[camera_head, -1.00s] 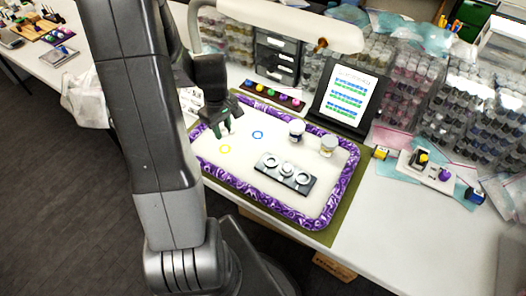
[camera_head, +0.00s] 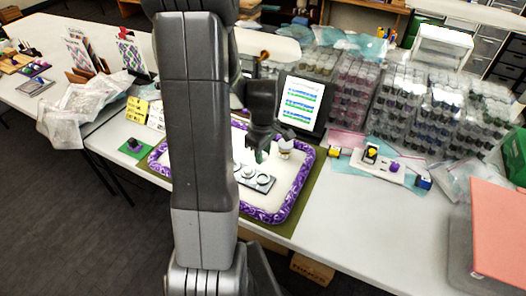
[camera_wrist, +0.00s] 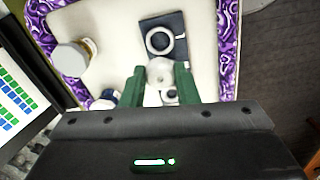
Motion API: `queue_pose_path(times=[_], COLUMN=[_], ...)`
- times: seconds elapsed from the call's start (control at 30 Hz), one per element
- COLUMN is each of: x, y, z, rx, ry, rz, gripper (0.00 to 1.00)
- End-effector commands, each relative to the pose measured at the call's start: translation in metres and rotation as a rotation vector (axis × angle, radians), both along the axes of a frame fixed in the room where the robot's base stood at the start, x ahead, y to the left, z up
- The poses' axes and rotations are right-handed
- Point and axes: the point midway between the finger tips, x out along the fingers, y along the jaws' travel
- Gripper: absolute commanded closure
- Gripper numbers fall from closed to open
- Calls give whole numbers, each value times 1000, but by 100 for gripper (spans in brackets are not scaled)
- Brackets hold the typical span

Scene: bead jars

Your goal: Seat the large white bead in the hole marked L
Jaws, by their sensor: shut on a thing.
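My gripper (camera_wrist: 160,84) has green fingers shut on the large white bead (camera_wrist: 159,72) in the wrist view. In the head view my gripper (camera_head: 262,156) is low over the tray, near the far edge of the dark board (camera_head: 272,188). The board (camera_wrist: 178,22) carries white-ringed holes in a row. One large ring (camera_wrist: 160,40) shows just beyond the bead in the wrist view, and another lies partly behind the fingers. The bead overlaps the board's middle in that view; its height above the board is unclear. No L mark is readable.
A white-bodied jar (camera_wrist: 72,58) stands left of the board in the wrist view. A second jar is partly hidden by my gripper. The purple-patterned tray rim (camera_head: 302,185) surrounds the area. A tablet (camera_head: 301,103) stands behind it.

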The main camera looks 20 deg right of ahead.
Motion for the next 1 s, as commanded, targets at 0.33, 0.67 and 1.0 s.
queue_pose_path(times=[0.33,0.67,1.0], x=[0,0,0], y=[0,0,0], z=[-17,-13,-22], rx=[0,1,1], ry=[0,3,1], rz=[-1,-1,-1], gripper=[94,94,94])
